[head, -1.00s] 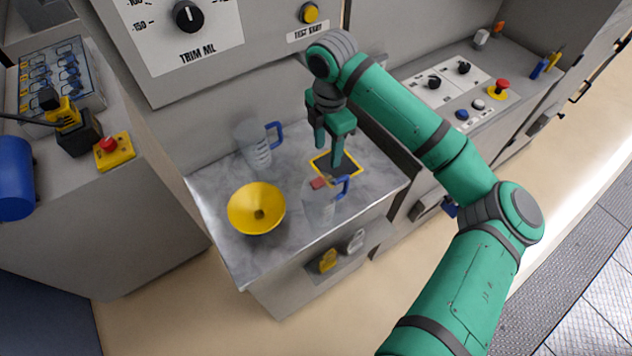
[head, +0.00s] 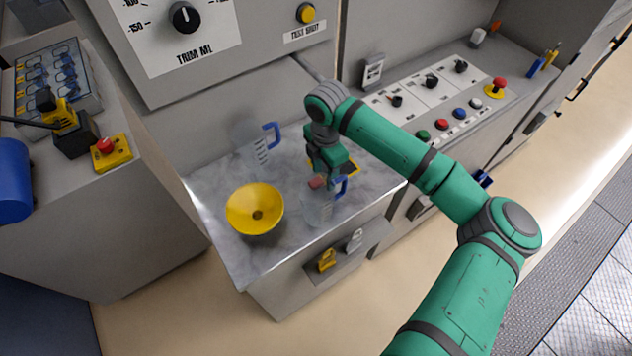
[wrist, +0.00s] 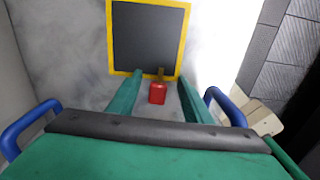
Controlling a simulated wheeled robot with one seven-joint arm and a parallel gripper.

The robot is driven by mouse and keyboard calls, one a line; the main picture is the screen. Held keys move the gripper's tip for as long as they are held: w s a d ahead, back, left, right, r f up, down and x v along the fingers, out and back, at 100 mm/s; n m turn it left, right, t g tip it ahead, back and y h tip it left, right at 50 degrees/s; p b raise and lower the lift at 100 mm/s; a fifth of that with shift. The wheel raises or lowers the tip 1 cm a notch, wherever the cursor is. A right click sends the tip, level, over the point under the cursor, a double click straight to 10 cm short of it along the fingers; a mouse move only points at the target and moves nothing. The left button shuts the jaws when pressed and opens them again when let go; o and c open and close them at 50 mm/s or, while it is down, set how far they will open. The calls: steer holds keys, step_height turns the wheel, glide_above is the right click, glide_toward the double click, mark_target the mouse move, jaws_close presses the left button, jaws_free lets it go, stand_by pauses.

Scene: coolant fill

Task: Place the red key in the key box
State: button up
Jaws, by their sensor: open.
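The red key (wrist: 157,93) has a red head and a short brassy shaft. It lies at the near edge of a black square with a yellow border (wrist: 148,38) on the grey counter. In the head view the red key (head: 317,182) shows just behind a clear jug. My gripper (wrist: 160,78) is open, with a finger on each side of the key and gaps beside it. In the head view my gripper (head: 324,168) points down over the square and hides much of it. I cannot make out which thing is the key box.
A clear jug with a blue handle (head: 320,208) stands close in front of my gripper. Another clear jug (head: 254,150) stands behind a yellow funnel (head: 255,209). A yellow padlock (head: 327,260) and a grey padlock (head: 354,241) are on the counter's front. A control panel (head: 430,98) lies right.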

steer(key=shift+c, duration=0.6)
jaws_close()
